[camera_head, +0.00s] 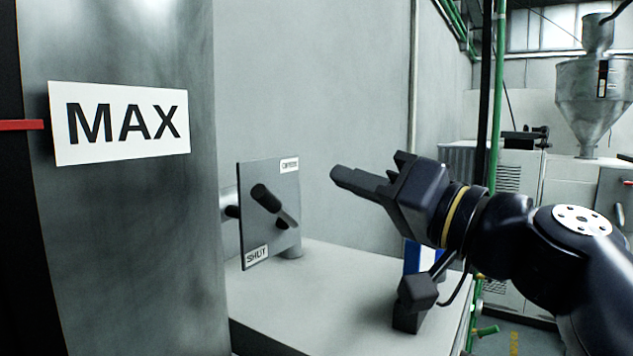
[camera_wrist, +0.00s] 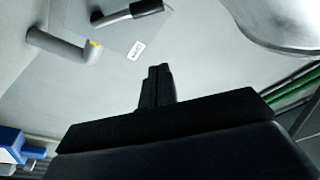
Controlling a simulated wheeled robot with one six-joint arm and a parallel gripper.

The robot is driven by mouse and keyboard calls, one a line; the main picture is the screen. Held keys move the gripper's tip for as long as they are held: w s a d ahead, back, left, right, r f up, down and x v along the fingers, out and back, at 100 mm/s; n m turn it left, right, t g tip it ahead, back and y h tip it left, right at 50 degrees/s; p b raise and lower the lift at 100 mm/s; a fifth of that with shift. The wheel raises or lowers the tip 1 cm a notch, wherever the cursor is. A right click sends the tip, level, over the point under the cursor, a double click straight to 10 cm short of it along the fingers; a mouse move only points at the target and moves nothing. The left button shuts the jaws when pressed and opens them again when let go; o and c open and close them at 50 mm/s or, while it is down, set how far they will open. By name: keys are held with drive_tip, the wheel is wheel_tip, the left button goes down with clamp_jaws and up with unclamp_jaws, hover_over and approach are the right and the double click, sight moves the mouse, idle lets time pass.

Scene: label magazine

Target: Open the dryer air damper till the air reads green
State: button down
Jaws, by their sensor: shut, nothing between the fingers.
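The damper plate (camera_head: 262,236) is a grey square panel with a small label at its upper right, too small to read surely, and a SHUT label (camera_head: 257,255) at its lower left. A dark damper handle (camera_head: 267,199) sticks out from the plate; its exact setting is hard to tell. My gripper (camera_head: 337,176) is shut and empty, to the right of the handle and apart from it. In the wrist view, the handle (camera_wrist: 130,14) and a plate label (camera_wrist: 137,50) lie beyond my closed fingertips (camera_wrist: 158,72). I see no air reading.
A large grey column with a MAX sign (camera_head: 120,122) stands at the left, with a red mark (camera_head: 22,125) beside it. A grey ledge (camera_head: 325,300) lies below the plate. Green pipes (camera_head: 495,100) and a metal hopper (camera_head: 595,85) are farther right.

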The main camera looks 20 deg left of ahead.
wheel_tip(320, 180, up, 2)
drive_tip(key=p, duration=0.4)
hover_over(279, 209)
drive_tip(key=w+d, duration=0.2)
drive_tip(key=shift+s+a+f, duration=0.15)
drive_tip(key=shift+s+f, duration=0.3)
drive_tip(key=shift+f, duration=0.1)
drive_tip(key=shift+s+a+f, duration=0.15)
drive_tip(key=shift+s+f, duration=0.25)
drive_tip(key=shift+f, duration=0.1)
drive_tip(key=shift+s+f, duration=0.4)
drive_tip(key=shift+f, duration=0.25)
drive_tip(key=shift+f, duration=0.1)
drive_tip(key=shift+s+a+f+b, duration=0.15)
drive_tip(key=shift+f+b, duration=0.2)
drive_tip(key=shift+b, duration=0.55)
drive_tip(key=shift+s+f+n+b, duration=0.25)
drive_tip(key=shift+n+b, duration=0.15)
drive_tip(key=shift+b, duration=0.6)
drive_tip(key=shift+r, duration=0.3)
